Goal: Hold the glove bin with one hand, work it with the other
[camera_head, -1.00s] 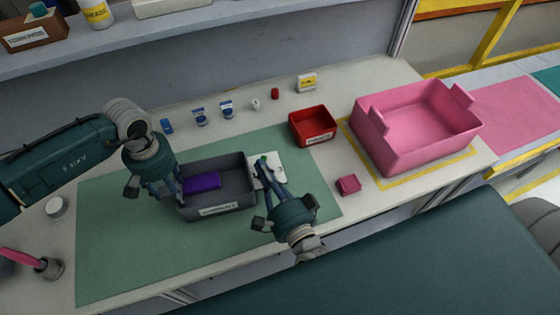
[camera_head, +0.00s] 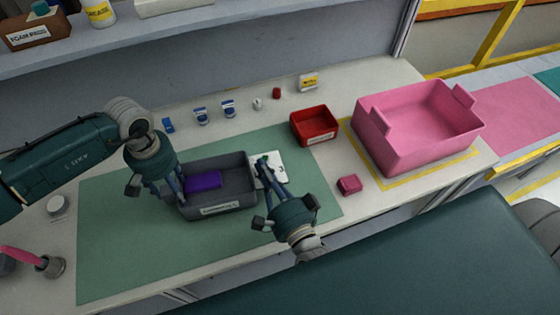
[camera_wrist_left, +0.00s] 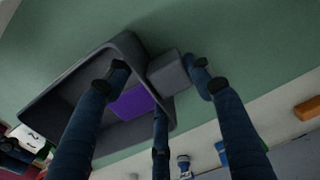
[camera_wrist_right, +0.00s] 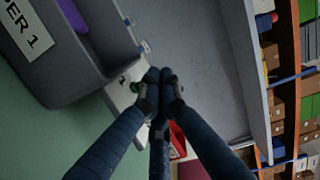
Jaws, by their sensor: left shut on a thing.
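The grey glove bin (camera_head: 236,200), labelled on its front wall, sits upright and open-topped on the green mat. A purple block (camera_head: 203,181) lies inside it. My left gripper (camera_head: 176,188) is at the bin's left end, shut on its grey end tab (camera_wrist_left: 168,73), which sits between the fingers in the left wrist view. My right gripper (camera_head: 265,168) is just right of the bin, over a white plate (camera_head: 279,168). Its fingertips (camera_wrist_right: 160,82) meet in the right wrist view. A small green piece (camera_wrist_right: 134,87) shows beside them; whether they touch it I cannot tell.
A red bin (camera_head: 313,127) stands behind right, and a large pink tub (camera_head: 420,130) further right. A small pink box (camera_head: 348,184) lies right of my right gripper. Several small items line the back of the counter. The mat's left part (camera_head: 110,240) is clear.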

